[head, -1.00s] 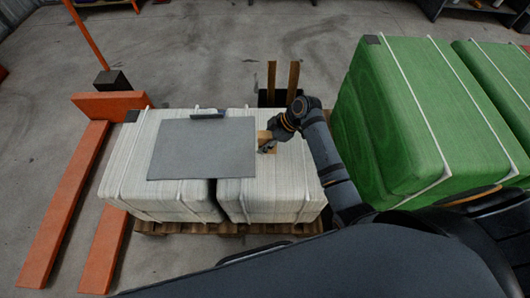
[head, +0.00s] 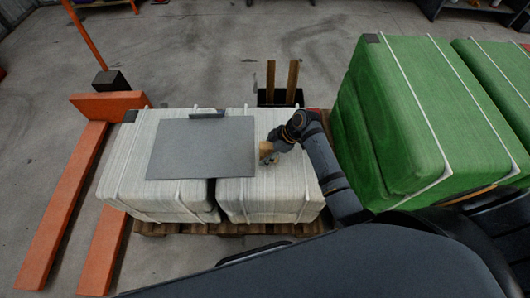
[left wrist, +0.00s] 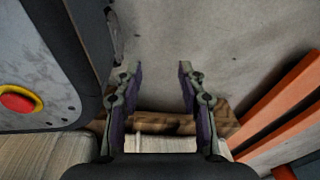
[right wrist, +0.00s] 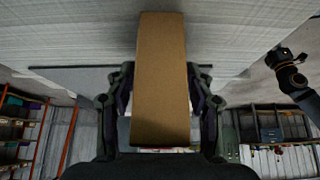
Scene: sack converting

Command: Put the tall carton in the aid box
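The tall carton (right wrist: 160,80) is a plain brown box that stands between the fingers of my right gripper (right wrist: 161,92) in the right wrist view. Both fingers lie against its sides, so the gripper looks shut on it. In the head view my right gripper (head: 268,157) is over the right white bale, with a small part of the carton (head: 266,148) showing. Whether the carton touches the bale I cannot tell. My left gripper (left wrist: 158,75) is open and empty in the left wrist view. I cannot make out the aid box; a small red patch (head: 322,113) shows behind my right arm.
White bales (head: 270,190) on a wooden pallet (head: 190,229) carry a grey flat sheet (head: 200,150) with a dark strip at its edge. Green bales (head: 400,120) stand close on the right. An orange pallet jack (head: 85,190) is at left. Open floor lies behind.

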